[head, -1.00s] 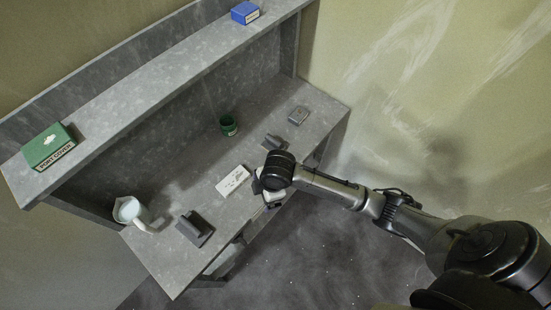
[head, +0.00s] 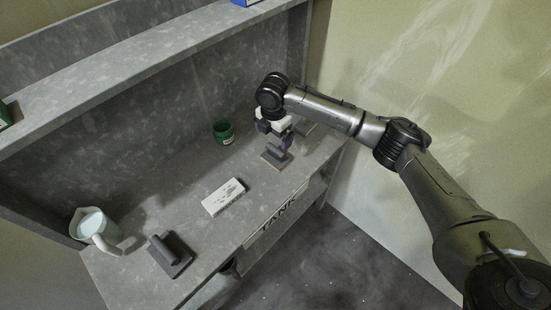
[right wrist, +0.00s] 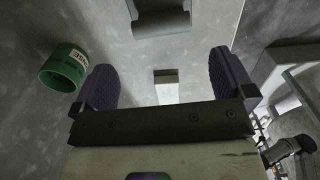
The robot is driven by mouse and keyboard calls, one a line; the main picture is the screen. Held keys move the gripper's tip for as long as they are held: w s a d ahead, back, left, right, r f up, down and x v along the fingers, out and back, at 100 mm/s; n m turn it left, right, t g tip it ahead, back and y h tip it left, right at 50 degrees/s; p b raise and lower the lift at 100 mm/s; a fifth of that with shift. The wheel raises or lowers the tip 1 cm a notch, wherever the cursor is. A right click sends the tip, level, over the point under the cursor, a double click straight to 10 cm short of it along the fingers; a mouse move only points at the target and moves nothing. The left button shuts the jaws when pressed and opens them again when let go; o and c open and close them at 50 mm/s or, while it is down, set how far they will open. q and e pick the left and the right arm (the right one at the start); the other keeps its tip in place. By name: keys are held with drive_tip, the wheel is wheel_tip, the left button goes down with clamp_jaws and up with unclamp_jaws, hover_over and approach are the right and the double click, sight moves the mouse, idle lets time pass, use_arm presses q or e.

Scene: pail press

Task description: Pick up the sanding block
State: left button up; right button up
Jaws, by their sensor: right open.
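A small grey block with a raised grip, which I take to be the sanding block (head: 275,158), lies on the bench toward its right part. My right gripper (head: 275,133) is just above it, pointing down, open and empty. In the right wrist view the two dark ridged fingers of my right gripper (right wrist: 168,82) stand wide apart. A pale narrow shape shows between them, and a grey piece with a raised part shows at the top edge; I cannot tell which is the sanding block. My left gripper is not in view.
A green can (head: 223,132) stands behind and left of the gripper. A white box (head: 223,197) lies left of the block. A dark handled tool (head: 170,254) and a pale jug (head: 92,226) are farther left. Another grey piece (head: 306,127) is partly hidden behind the gripper.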

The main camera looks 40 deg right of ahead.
sight(277, 149)
wheel_tip(277, 149, down, 5)
drive_tip(key=shift+r+b, duration=0.1)
drive_tip(key=shift+b, duration=0.2)
drive_tip(key=shift+s+d+f+b, duration=0.1)
drive_tip(key=shift+f+b, duration=0.1)
drive_tip(key=shift+f, duration=0.7)
drive_tip(key=shift+w+d+f+b, duration=0.1)
drive_tip(key=shift+f+b, duration=0.1)
drive_tip(key=shift+f, duration=0.7)
drive_tip(key=shift+s+d+f+b, duration=0.1)
drive_tip(key=shift+f+b, duration=0.1)
drive_tip(key=shift+f, duration=0.7)
drive_tip(key=c, duration=0.5)
drive_tip(key=shift+r, duration=0.1)
drive_tip(key=shift+c, duration=0.2)
drive_tip(key=shift+r, duration=0.55)
drive_tip(key=r, duration=0.1)
drive_tip(key=r+p, duration=0.1)
drive_tip(key=r, duration=0.1)
drive_tip(key=shift+s+r, duration=0.15)
drive_tip(key=shift+s, duration=0.1)
drive_tip(key=s+r+p, duration=0.2)
drive_tip(key=s+r, duration=0.4)
drive_tip(key=s, duration=0.5)
drive_tip(key=shift+r, duration=0.2)
